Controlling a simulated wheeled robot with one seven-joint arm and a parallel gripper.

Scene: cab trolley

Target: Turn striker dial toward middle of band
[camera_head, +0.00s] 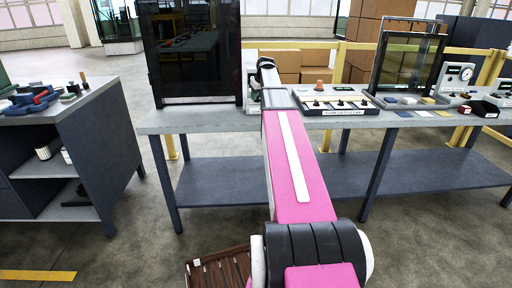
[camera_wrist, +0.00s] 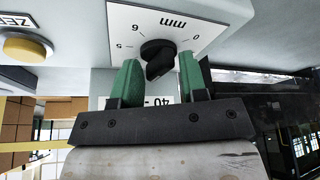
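The striker dial is a black knob (camera_wrist: 158,55) on a white plate (camera_wrist: 185,22) in the wrist view. The plate is marked "mm" and has the figures 0, 5 and 6, seen upside down. The knob's pointed end is toward the lower part of the picture. My gripper (camera_wrist: 159,72) has two green fingers, one on each side of the knob. A gap shows between the fingers and the knob, so it looks open around the dial, not closed on it. In the head view my pink arm reaches the table and hides the dial.
A yellow round button (camera_wrist: 25,47) sits beside the dial plate at left. In the head view, the table (camera_head: 200,120) holds a dark upright panel (camera_head: 195,50), a black-and-white tray (camera_head: 335,103) and a gauge (camera_head: 457,76). A side bench (camera_head: 100,93) stands at left.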

